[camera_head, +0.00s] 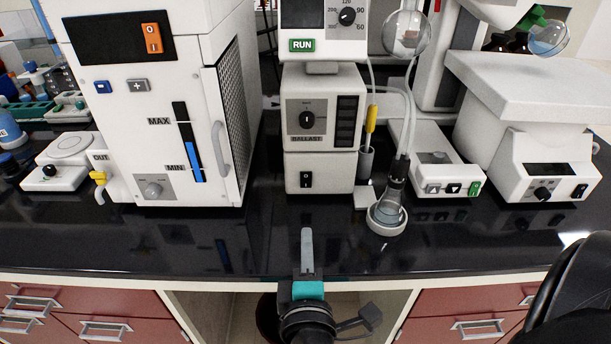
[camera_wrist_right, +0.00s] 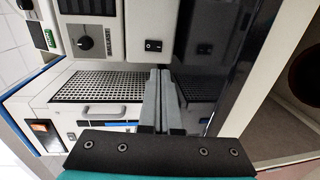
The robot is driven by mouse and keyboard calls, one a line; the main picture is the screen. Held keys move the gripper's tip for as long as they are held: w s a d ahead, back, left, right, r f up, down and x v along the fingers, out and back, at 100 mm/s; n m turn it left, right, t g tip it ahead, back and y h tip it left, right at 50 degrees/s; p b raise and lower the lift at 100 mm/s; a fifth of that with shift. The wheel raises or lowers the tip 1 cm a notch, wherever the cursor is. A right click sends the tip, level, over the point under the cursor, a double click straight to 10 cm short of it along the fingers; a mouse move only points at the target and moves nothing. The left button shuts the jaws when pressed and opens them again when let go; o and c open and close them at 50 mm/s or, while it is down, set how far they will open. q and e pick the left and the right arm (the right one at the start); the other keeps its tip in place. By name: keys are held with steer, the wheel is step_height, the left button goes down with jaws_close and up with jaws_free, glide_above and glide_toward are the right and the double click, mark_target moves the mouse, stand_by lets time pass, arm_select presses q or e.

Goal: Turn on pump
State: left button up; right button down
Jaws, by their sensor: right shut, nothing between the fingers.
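The pump (camera_head: 325,165) is a white box unit in the middle of the black bench, with a BALLAST knob (camera_head: 307,119) and a black rocker switch (camera_head: 306,179) low on its front. In the wrist view the picture is turned sideways; the switch (camera_wrist_right: 153,45) and the knob (camera_wrist_right: 85,42) show there too. My right gripper (camera_head: 307,236) is shut and empty, over the bench's front edge, in front of and below the switch and apart from it. Its closed fingers (camera_wrist_right: 160,76) point toward the pump's front. My left gripper is not in view.
A controller with a green RUN button (camera_head: 302,45) sits above the pump. A chiller (camera_head: 150,110) stands left, a hotplate-like unit (camera_head: 432,160) right. A glass flask with tubing (camera_head: 388,212) stands close by the pump's right. The bench (camera_head: 250,240) before the pump is clear.

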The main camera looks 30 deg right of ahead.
mark_target(306, 186)
steer(key=shift+s+a, duration=0.2)
steer(key=shift+s, duration=0.15)
steer(key=x, duration=1.4)
steer(key=shift+w+r+b, duration=0.1)
steer(key=shift+b, duration=0.2)
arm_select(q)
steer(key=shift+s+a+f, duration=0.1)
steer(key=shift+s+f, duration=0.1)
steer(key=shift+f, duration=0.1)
arm_select(e)
steer(key=shift+w, duration=0.1)
